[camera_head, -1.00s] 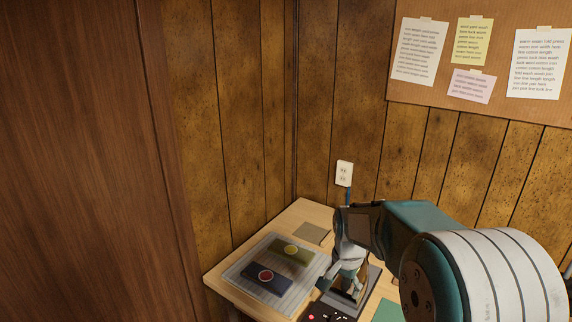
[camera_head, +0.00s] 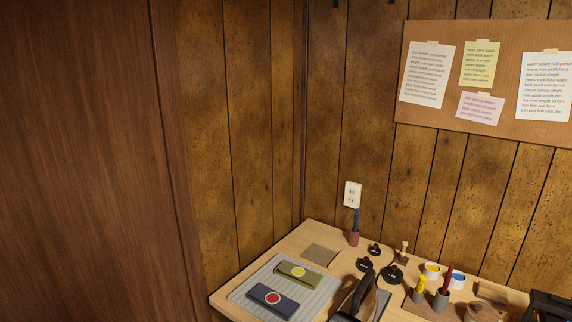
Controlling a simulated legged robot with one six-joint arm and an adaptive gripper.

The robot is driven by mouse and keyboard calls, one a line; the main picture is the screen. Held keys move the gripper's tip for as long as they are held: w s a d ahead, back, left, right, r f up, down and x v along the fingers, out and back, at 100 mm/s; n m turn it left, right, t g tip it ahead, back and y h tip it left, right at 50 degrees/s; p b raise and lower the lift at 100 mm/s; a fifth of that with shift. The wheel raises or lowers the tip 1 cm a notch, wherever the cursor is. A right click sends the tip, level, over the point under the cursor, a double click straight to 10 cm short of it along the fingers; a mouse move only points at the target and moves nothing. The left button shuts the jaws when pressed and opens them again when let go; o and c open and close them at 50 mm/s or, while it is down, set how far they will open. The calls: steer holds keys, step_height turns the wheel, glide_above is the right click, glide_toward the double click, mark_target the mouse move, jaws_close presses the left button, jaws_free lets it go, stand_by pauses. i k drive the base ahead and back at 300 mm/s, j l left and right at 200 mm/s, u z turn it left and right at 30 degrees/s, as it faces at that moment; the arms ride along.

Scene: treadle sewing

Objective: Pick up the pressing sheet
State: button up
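A thin flat olive-brown square (camera_head: 320,255) lies on the table near its back left corner, apart from the striped mat, and nothing covers it. It looks like the pressing sheet, though I cannot be certain. A grey striped mat (camera_head: 243,290) lies in front of it, with a folded olive cloth (camera_head: 298,276) with a yellow disc and a folded navy cloth (camera_head: 272,300) with a red disc on it.
A dark curved handle-like object (camera_head: 358,298) stands at the table's front, cut off below. The wooden table (camera_head: 290,240) meets panelled walls.

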mark_target(327, 259)
steer(key=j+z, duration=0.1)
steer(key=z, duration=0.4)
steer(key=i+j+z, duration=0.2)
steer(key=j, duration=0.25)
steer(key=j+z, duration=0.25)
steer(key=j, duration=0.2)
steer(key=i+j+z, duration=0.2)
steer(key=j, duration=1.3)
